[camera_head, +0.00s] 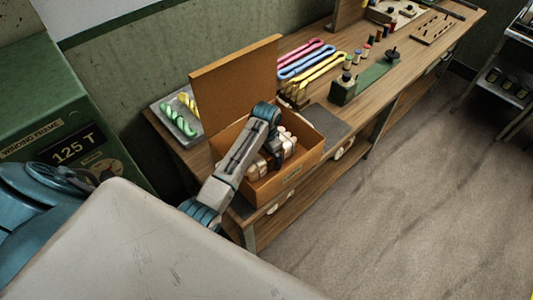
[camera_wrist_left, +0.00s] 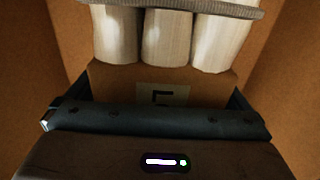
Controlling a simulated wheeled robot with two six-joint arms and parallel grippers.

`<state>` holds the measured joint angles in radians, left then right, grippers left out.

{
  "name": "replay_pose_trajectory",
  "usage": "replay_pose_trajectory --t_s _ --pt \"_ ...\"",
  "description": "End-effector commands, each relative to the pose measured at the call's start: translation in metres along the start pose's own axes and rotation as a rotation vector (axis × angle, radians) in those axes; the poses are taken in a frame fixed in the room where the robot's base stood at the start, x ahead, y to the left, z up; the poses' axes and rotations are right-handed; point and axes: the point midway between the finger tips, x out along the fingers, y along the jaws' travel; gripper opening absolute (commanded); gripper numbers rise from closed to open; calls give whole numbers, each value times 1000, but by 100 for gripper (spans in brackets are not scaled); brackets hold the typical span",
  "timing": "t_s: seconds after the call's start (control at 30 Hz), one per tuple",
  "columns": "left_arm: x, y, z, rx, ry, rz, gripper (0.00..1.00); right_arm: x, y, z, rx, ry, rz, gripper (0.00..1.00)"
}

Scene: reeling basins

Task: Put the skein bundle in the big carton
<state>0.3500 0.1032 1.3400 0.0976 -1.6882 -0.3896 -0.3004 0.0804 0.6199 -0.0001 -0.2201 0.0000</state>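The big carton (camera_head: 297,178) stands open on the bench with its flap (camera_head: 235,85) raised at the back. My left arm reaches over its rim, and the left gripper (camera_head: 272,157) is down inside it. White skeins (camera_head: 288,142) of the bundle show inside, on either side of the gripper. In the left wrist view, several pale skeins (camera_wrist_left: 130,38) lie under a grey strip, beside a brown labelled block (camera_wrist_left: 155,85). The left gripper's fingers (camera_wrist_left: 160,100) flank this block; whether they press on it cannot be told. My right gripper is out of view.
A tray (camera_head: 163,116) of green and yellow skeins lies left of the carton. Pink, blue and yellow hanks (camera_head: 308,62) lie behind it. A grey pad (camera_head: 326,126) and a green block (camera_head: 343,91) are to the right. The floor (camera_head: 410,190) in front is clear.

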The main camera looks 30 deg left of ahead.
Motion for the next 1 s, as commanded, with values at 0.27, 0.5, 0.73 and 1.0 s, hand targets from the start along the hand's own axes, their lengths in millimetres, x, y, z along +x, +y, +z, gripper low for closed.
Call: replay_pose_trajectory --t_s 0.27,0.5,0.73,1.0 --pt "-1 0 1 0 -2 1 100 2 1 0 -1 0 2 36" --pt "-38 0 -1 0 4 -1 100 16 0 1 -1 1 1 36" --pt "-85 0 0 0 3 -2 100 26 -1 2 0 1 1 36" --pt "-108 0 0 0 -1 -1 100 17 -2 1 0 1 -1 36"
